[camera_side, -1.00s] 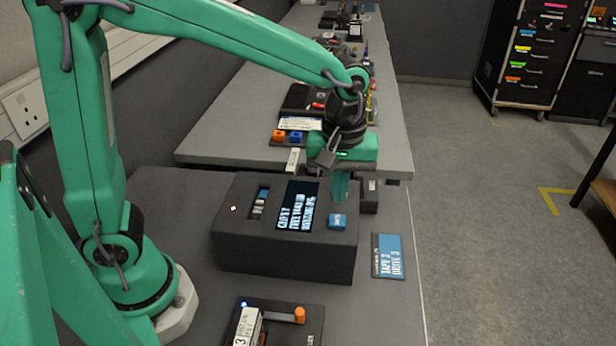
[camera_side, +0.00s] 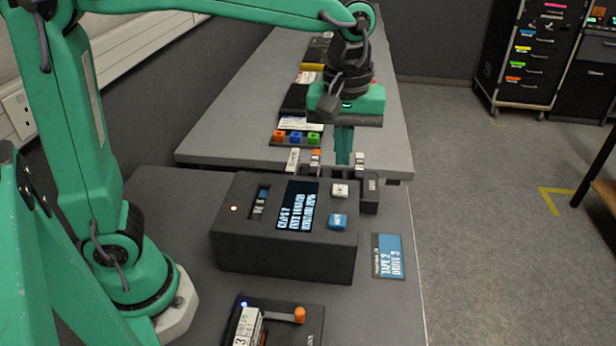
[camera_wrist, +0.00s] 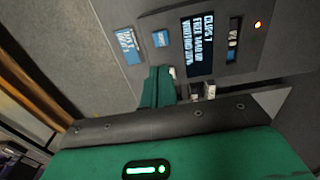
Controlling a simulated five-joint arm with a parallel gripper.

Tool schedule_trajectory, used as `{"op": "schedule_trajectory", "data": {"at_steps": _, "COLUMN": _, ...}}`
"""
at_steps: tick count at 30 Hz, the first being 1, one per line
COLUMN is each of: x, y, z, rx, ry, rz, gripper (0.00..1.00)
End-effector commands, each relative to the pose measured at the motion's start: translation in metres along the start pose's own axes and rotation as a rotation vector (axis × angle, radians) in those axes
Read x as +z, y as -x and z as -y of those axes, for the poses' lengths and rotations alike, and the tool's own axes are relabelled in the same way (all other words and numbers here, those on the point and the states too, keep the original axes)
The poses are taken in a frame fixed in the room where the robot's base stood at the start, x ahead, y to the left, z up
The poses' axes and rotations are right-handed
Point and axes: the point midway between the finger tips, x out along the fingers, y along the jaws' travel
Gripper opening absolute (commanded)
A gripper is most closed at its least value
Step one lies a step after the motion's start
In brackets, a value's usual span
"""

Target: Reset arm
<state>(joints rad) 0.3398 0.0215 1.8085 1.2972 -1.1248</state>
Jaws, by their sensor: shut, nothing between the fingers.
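My green arm ends in my gripper (camera_side: 344,146), which hangs pointing down behind the dark control box (camera_side: 285,262). Its fingers are together with nothing between them. In the wrist view the shut fingers (camera_wrist: 158,88) show below the box's face. The box has a lit text screen (camera_side: 297,206), a white button (camera_side: 340,190) and a blue button (camera_side: 338,221) on its top. A small red light (camera_side: 235,208) glows at its left. The gripper is apart from the buttons.
A blue-labelled plate (camera_side: 388,256) lies right of the box. A dark unit with an orange knob (camera_side: 299,315) sits in front. Small orange, blue and green blocks (camera_side: 296,137) sit on the rear bench (camera_side: 225,142). Small upright pieces stand just behind the box. Open floor lies to the right.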

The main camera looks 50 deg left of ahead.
Motion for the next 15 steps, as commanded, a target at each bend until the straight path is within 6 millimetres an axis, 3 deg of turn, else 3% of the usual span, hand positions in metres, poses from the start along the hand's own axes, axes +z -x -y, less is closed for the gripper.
{"op": "schedule_trajectory", "data": {"at_steps": 9, "x": -0.001, "y": 0.001, "z": 0.002, "rx": 0.004, "ry": -0.005, "rz": -0.002, "gripper": 0.00}}
{"op": "schedule_trajectory", "data": {"at_steps": 15, "x": -0.003, "y": 0.005, "z": 0.017, "rx": 0.035, "ry": -0.059, "rz": -0.020, "gripper": 0.00}}
